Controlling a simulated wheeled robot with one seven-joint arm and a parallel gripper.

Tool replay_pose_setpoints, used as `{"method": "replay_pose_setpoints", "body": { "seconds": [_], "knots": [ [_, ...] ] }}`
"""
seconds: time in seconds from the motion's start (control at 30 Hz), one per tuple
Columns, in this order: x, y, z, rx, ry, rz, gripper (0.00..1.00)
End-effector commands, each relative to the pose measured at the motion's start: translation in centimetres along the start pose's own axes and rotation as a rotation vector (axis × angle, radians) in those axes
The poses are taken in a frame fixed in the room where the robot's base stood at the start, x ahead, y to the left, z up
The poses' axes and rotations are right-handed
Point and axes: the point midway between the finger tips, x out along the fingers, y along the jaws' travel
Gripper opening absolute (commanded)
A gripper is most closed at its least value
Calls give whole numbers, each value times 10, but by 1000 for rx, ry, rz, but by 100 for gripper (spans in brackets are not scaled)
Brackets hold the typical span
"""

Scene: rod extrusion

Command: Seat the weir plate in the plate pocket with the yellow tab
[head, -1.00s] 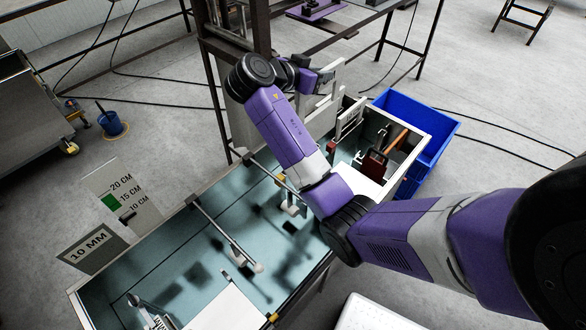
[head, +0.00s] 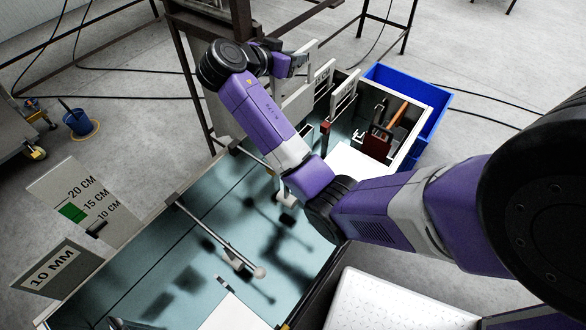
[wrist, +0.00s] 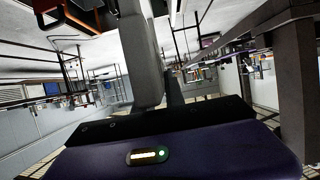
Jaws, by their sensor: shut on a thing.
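My gripper (head: 292,64) is at the upper middle of the head view, above the tank's far end. It is shut on a pale grey piece (head: 306,50), which appears to be the weir plate; its lower part is hard to separate from the pale panels behind. In the wrist view a grey upright bar (wrist: 142,55) fills the middle; I cannot tell whether it is a finger or the plate. The pocket with the yellow tab cannot be made out now; my arm covers part of the tank.
Two pale labelled plates (head: 343,93) stand upright near the tank's right end, by a red-tabbed post (head: 325,132). The water tank (head: 190,250) has rods across it. A blue bin (head: 412,88) is beyond. A dark frame post (head: 242,18) rises close to my gripper.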

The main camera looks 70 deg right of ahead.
Motion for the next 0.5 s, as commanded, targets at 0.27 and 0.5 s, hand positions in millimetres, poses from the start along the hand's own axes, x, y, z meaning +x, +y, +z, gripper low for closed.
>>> {"method": "replay_pose_setpoints", "body": {
  "seconds": [0.27,0.5],
  "knots": [
    [12,0,28,-4,0,2,0],
    [34,1,80,-5,0,3,0]
  ]
}}
